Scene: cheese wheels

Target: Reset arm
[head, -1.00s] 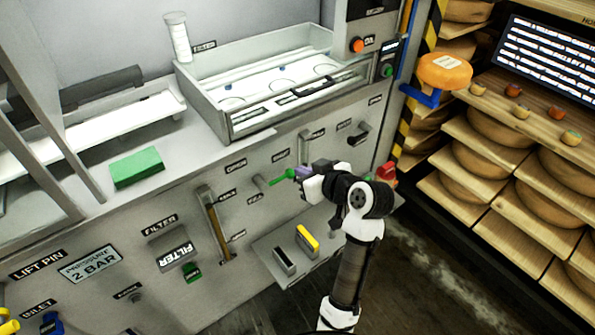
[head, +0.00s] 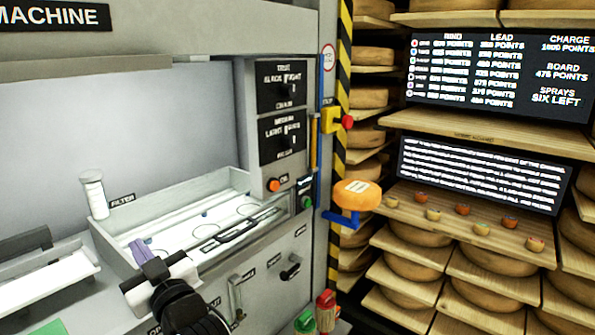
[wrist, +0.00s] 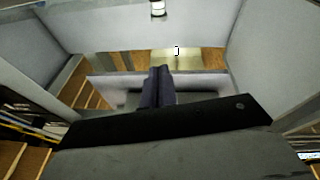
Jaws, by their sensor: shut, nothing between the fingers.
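My gripper (head: 143,248) shows at the lower left of the head view, in front of the machine's open tray (head: 118,262). Its purple fingers point up and away from the arm. In the wrist view, the two dark fingers (wrist: 158,86) lie side by side, shut with nothing between them. My gripper overlaps the tray's near left part in the picture; I cannot tell how far apart they are. Much of the front panel below is hidden by my arm or out of frame.
A white cylinder (head: 93,194) stands at the tray's back left corner. An orange round (head: 356,195) rests on a blue bracket (head: 345,220) beside the striped post. Wooden shelves (head: 470,128) with cheese wheels fill the right. Red (head: 326,312) and green parts stick out at the bottom.

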